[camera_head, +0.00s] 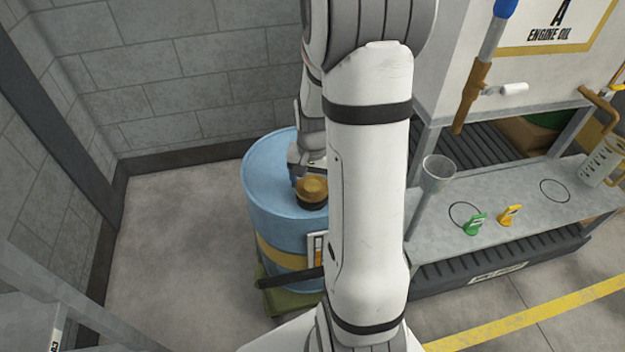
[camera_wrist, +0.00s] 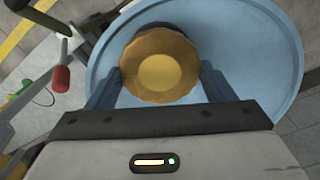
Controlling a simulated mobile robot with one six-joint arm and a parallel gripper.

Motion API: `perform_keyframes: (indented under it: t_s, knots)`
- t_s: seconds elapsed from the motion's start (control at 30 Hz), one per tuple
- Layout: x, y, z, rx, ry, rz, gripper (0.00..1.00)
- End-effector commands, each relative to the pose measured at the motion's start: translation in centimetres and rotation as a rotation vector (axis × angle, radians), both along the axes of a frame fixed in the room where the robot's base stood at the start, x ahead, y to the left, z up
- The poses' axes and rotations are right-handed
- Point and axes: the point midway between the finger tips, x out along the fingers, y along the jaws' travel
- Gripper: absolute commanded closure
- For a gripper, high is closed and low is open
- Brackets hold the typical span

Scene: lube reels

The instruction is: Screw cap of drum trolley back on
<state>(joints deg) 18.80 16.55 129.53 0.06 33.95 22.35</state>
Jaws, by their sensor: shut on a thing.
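The blue drum (camera_head: 262,192) stands on its green trolley (camera_head: 296,297) near the wall corner, partly hidden behind my arm. The brass-coloured cap (camera_head: 313,188) is at the drum's top, over a dark ring. My gripper (camera_head: 305,172) reaches down at the drum top and is shut on the cap. In the wrist view the cap (camera_wrist: 160,65) sits between the two fingers of my gripper (camera_wrist: 160,80), with the drum's blue lid (camera_wrist: 255,55) below it. I cannot tell whether the cap is seated on threads.
A metal bench (camera_head: 515,205) at right holds a funnel (camera_head: 437,172), a green tag (camera_head: 475,223), a yellow tag (camera_head: 510,214) and a clear jug (camera_head: 603,160). A nozzle (camera_head: 472,95) hangs above it. Floor left of the drum is clear.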

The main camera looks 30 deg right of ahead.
Motion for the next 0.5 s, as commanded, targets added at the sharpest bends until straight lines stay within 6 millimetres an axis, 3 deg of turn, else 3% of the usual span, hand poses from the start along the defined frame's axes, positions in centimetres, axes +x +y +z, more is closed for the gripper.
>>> perform_keyframes:
  t_s: [0.33, 0.5]
  knots:
    - [0.08, -0.07, 0.09, -0.001, -0.003, -0.03, 0.49]
    - [0.06, -0.09, 0.09, -0.001, -0.003, -0.217, 0.49]
